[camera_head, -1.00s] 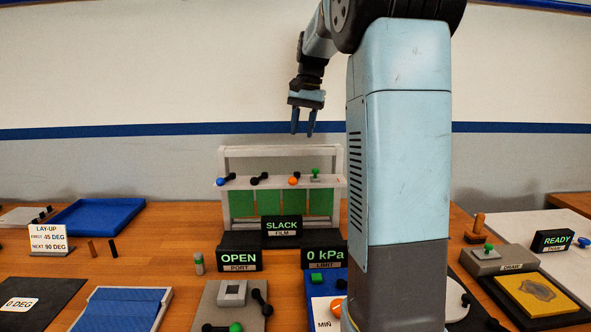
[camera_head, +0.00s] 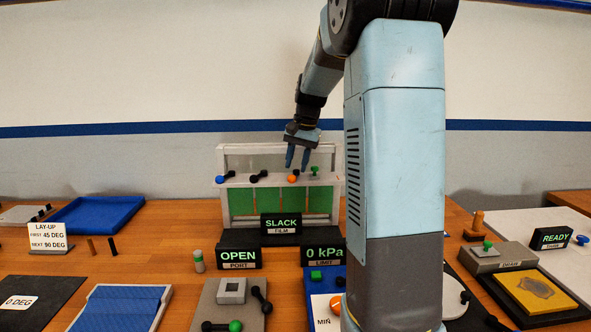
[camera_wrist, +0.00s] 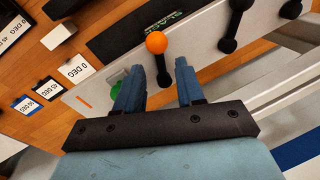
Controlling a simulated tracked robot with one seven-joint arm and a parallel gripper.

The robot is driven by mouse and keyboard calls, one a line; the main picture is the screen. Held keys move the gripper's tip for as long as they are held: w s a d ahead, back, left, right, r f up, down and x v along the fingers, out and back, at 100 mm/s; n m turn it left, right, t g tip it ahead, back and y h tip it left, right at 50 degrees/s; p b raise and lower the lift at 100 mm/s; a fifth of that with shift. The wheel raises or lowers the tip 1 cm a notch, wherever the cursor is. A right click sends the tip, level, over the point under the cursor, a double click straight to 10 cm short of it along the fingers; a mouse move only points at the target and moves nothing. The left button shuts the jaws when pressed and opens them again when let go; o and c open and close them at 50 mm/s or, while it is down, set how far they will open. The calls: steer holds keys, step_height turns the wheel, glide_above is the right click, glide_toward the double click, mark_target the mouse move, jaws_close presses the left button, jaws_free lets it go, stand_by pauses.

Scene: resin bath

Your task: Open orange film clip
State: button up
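The orange film clip (camera_head: 293,178) is a black lever with an orange ball end on the white bar of the film frame. In the wrist view the orange clip (camera_wrist: 157,43) lies just beyond my fingertips, its ball up and its black stem running down between them. My gripper (camera_head: 297,166) is above the bar close to the orange clip, fingers apart and empty; it also shows in the wrist view (camera_wrist: 160,68). I cannot tell whether a finger touches the clip. A green knob (camera_head: 315,171) is beside the clip on the right, partly hidden by a finger in the wrist view.
A blue-ended clip (camera_head: 220,179) and a black clip (camera_head: 256,177) sit further left on the same bar. The SLACK film sign (camera_head: 281,224) stands in front of the green film (camera_head: 262,201).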

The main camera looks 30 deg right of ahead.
steer(key=shift+w+a+f, duration=0.15)
steer(key=shift+f, duration=1)
jaws_close()
steer(key=shift+f, duration=0.1)
